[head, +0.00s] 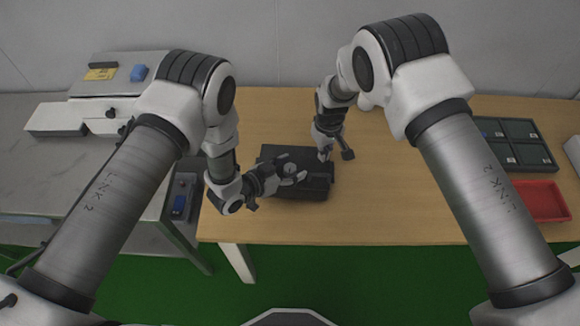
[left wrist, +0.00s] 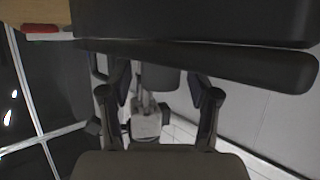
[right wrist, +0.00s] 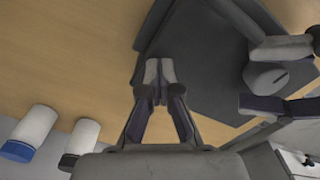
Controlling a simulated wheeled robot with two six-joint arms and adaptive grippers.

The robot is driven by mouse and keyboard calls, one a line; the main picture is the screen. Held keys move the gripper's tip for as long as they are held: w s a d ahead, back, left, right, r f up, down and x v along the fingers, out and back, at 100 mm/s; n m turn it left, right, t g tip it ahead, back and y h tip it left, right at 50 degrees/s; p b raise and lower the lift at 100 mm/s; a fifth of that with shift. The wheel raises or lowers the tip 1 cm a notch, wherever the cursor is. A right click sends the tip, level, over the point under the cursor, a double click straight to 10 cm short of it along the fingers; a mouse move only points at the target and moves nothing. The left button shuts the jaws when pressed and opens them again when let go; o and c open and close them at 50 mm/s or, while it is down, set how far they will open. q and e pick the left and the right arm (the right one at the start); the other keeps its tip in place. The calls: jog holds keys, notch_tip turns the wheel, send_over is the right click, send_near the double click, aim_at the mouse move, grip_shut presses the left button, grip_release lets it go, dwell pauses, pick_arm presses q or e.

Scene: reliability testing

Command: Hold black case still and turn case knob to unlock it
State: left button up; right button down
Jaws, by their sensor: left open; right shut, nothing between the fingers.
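The black case (head: 318,188) lies on the wooden table, and it also shows in the right wrist view (right wrist: 200,75). A round grey knob (right wrist: 265,76) stands up from the case. My left gripper (right wrist: 268,77) is open, with one finger on either side of the knob; contact is not clear. In the left wrist view the dark knob (left wrist: 160,78) shows between the spread fingers, beside the case (left wrist: 200,20). My right gripper (right wrist: 159,72) is shut and empty, over the edge part of the case. In the head view it is at the case's upper right (head: 325,154).
A red tray (head: 541,200) and dark boxes (head: 510,130) are at the table's right. White cylinders (right wrist: 36,128) stand near the right arm. A grey bench (head: 40,175) with equipment is at the left.

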pick_arm(q)
jog(key=shift+c, duration=0.4)
grip_shut()
jog(key=shift+n+t+y, duration=0.5)
jog(key=shift+n+y, duration=0.3)
jog(key=shift+o, duration=0.4)
grip_release()
jog(key=shift+a, duration=0.1)
jog(key=v, duration=1.2)
